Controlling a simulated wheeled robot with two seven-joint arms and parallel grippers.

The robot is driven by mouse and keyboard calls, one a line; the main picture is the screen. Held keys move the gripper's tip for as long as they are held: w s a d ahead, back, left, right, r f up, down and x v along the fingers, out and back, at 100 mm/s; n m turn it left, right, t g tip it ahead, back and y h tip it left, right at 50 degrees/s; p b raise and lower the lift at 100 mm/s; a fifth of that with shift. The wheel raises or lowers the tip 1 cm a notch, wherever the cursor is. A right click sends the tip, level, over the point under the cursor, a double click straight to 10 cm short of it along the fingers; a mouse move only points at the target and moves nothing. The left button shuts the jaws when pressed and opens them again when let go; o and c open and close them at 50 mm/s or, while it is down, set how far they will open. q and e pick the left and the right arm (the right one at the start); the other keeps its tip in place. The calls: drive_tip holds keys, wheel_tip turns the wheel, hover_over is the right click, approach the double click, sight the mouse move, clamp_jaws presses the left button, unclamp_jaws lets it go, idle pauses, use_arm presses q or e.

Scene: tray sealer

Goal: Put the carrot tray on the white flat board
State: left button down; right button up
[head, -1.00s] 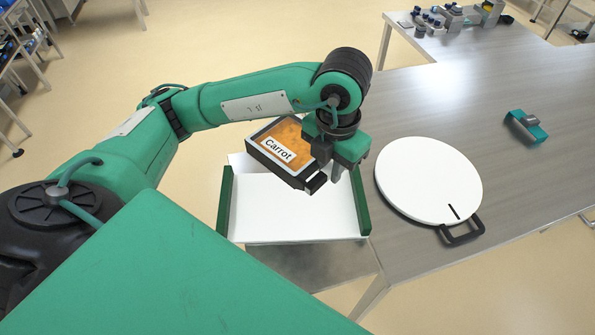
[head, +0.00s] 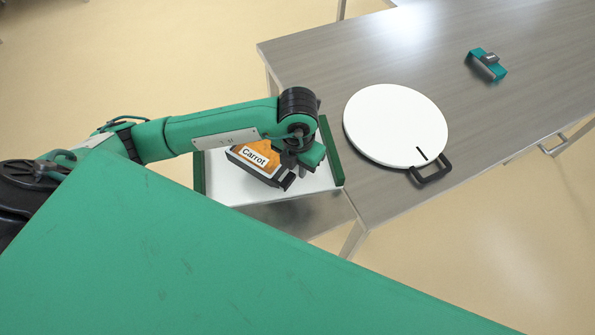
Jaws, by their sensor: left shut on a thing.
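The carrot tray (head: 254,156) is a dark tray with an orange top and a white label reading "Carrot". My left gripper (head: 296,172) is shut on its right end, near the black handle. The tray shows over a white surface with green side walls (head: 235,194); I cannot tell how high above it. The white flat board (head: 395,122) is a round white disc with a black slot and a black handle. It lies on the grey table, to the right of the gripper and apart from it. My right gripper is not in view.
The grey table (head: 330,60) has free room behind and to the right of the board. A teal and grey clamp-like object (head: 486,66) lies at its back right. The green wall (head: 331,150) stands between the carrot tray and the table.

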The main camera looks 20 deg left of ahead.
sight(297, 182)
use_arm(q)
wheel_tip(297, 182, down, 4)
drive_tip(key=shift+r+p, duration=0.2)
drive_tip(key=shift+p, duration=0.15)
drive_tip(key=shift+f, duration=0.15)
drive_tip(key=shift+f, duration=0.1)
drive_tip(key=shift+f, duration=0.15)
drive_tip(key=c, duration=1.4)
unclamp_jaws()
drive_tip(key=shift+o, duration=0.2)
drive_tip(key=shift+r, duration=0.2)
